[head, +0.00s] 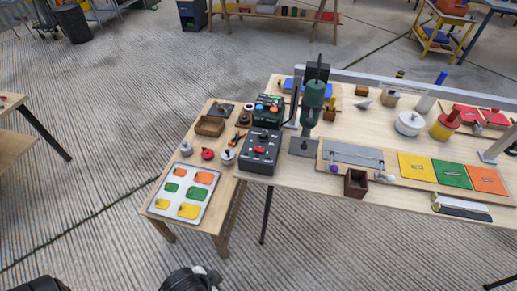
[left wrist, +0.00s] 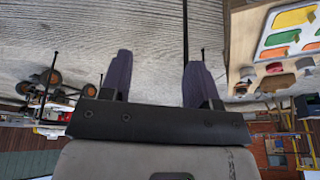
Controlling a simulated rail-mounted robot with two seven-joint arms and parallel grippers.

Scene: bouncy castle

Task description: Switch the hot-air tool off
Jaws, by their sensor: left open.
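A green upright tool with a dark nozzle (head: 313,96), which looks like the hot-air tool, stands over a grey base plate on the large table. In front of it to the left is a black control box (head: 260,150) with knobs or switches and a red part; the switch position is too small to read. A second dark box (head: 268,112) with coloured buttons stands just behind. My left gripper (left wrist: 157,80) is open and empty in the left wrist view, away from the tool and boxes. My right gripper is not in view.
A lower side table holds a white tray (head: 151,204) with coloured pieces, a wooden box (head: 209,126) and small knobs. The tray also shows in the left wrist view (left wrist: 262,49).

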